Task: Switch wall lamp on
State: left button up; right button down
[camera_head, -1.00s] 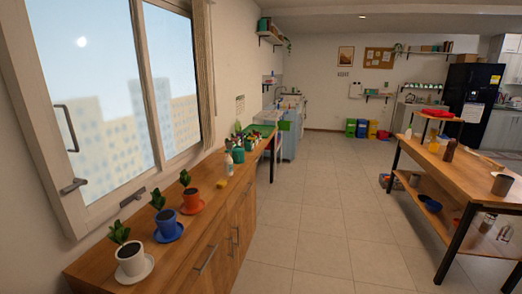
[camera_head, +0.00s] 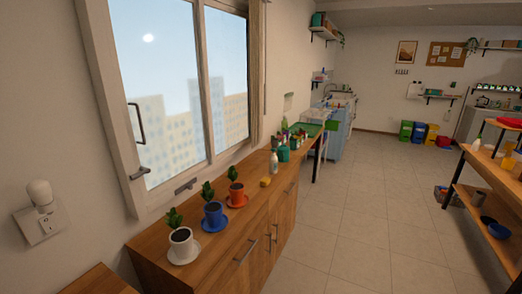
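A white wall lamp (camera_head: 40,193) with a rounded bulb-like top is on the wall at the left edge of the head view. It sits on a white wall plate (camera_head: 40,227) that has small dark marks, perhaps a switch or sockets. I cannot tell whether the lamp is lit; no clear glow shows on the wall around it. Neither of my grippers is in view.
Another wooden top (camera_head: 98,281) is at the lower left. A wooden table (camera_head: 490,192) stands right. The tiled floor (camera_head: 345,215) between is clear.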

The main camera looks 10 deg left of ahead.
aim_at(47, 222)
jog(key=j+u, duration=0.1)
jog(key=u, duration=1.9)
